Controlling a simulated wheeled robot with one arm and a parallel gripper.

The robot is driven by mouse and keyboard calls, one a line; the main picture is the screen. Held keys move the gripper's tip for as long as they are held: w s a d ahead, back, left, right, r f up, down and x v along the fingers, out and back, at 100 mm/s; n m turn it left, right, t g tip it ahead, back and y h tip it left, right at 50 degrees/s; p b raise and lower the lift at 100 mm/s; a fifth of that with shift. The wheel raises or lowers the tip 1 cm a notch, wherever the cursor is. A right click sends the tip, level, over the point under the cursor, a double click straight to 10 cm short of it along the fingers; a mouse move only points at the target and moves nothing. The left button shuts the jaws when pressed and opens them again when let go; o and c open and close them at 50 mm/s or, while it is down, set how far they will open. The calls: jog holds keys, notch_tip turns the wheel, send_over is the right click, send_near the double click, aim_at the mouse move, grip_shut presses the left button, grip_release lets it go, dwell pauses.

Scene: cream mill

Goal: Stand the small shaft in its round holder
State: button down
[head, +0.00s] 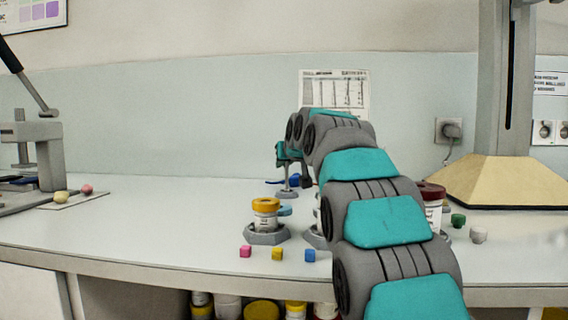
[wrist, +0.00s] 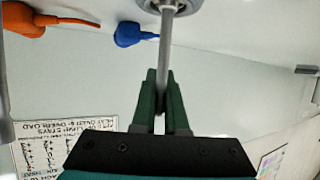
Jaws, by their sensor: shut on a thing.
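My gripper (head: 287,152) is at the far part of the bench in the head view. Its green fingers (wrist: 160,82) are shut on the small shaft (wrist: 167,45), a thin grey rod. In the head view the shaft (head: 288,178) hangs upright below the jaws. Its lower end meets the round grey holder (head: 287,194) on the bench. The holder (wrist: 184,5) is cut off at the top edge of the wrist view. I cannot tell whether the shaft's end is inside the holder or only over it.
A blue tool (wrist: 135,34) lies near the holder, with an orange one (wrist: 25,20) beyond. The bench's left middle is clear.

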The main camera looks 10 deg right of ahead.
jog(key=shift+f, duration=0.15)
jog(key=c, duration=0.9)
grip_release()
jog(key=shift+o, duration=0.4)
jog(key=o, duration=0.5)
jog(key=shift+s, duration=0.2)
jog(key=shift+b+v, duration=0.6)
jog(key=shift+v, duration=2.7)
